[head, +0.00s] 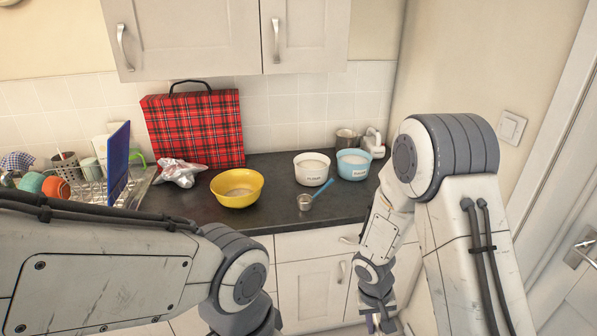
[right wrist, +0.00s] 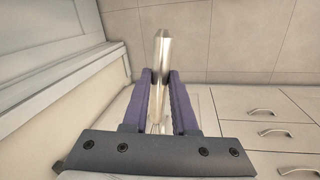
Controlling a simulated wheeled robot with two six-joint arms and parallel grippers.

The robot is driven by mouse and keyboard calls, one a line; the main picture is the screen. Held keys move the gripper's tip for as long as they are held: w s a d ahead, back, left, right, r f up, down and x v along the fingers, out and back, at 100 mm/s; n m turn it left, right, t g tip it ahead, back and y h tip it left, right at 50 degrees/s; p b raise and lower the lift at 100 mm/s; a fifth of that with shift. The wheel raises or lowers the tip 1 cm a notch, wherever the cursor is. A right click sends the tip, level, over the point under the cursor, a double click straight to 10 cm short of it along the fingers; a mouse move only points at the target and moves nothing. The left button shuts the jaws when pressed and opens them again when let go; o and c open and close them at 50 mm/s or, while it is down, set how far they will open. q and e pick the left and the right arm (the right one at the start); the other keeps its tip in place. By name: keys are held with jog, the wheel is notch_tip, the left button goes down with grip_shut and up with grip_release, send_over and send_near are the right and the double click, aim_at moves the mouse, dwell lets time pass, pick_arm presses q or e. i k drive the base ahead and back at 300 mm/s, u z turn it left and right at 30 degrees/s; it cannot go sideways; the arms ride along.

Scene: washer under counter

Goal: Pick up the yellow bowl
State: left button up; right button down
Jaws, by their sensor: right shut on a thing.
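The yellow bowl (head: 237,199) stands upright on the dark counter in the head view, left of the middle. Its inside shows a pale patch at the bottom. No gripper touches it. My right gripper (right wrist: 161,78) is shut on a shiny metal bar (right wrist: 161,48) in the right wrist view; I cannot tell what the bar belongs to. In the head view my right gripper is low at the bottom edge, in front of the cabinets and well away from the bowl. My left arm crosses the lower left, and its gripper is out of the picture.
On the counter (head: 190,205) stand a white tub (head: 311,175), a blue tub (head: 353,170), a measuring cup with blue handle (head: 305,202), a crumpled foil bag (head: 181,172) and a red plaid bag (head: 195,128). A dish rack with crockery is at left. Drawers (right wrist: 269,112) are below.

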aim_at(236, 188)
jog(key=z, duration=0.25)
jog(key=k, duration=0.15)
jog(key=u, duration=0.65)
jog(key=i, duration=1.9)
jog(key=z, duration=0.05)
